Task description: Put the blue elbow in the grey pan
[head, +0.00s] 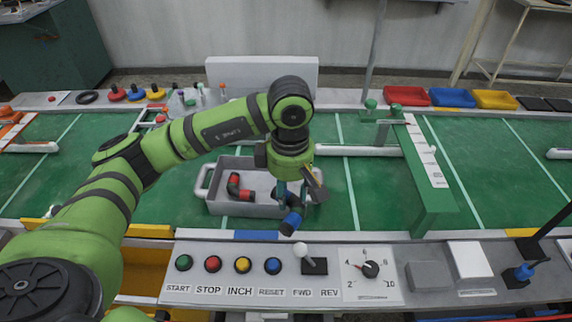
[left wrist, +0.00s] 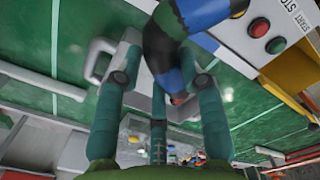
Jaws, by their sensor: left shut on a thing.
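The blue elbow (head: 291,222) is a black bent hose piece with blue ends. My left gripper (head: 290,193) is shut on it, over the right front part of the grey pan (head: 245,210). One blue end hangs toward the front, in front of the pan's rim in the picture. A black elbow with red ends (head: 235,188) lies inside the pan at the left. The elbow's height above the pan is hard to tell. My right gripper is not in view.
The pan stands on a green belt. A control panel (head: 340,295) with coloured buttons and a white-knobbed lever (head: 302,251) lies just in front. A green frame (head: 435,185) stands to the right. Red, blue and yellow trays (head: 452,97) are at the back right.

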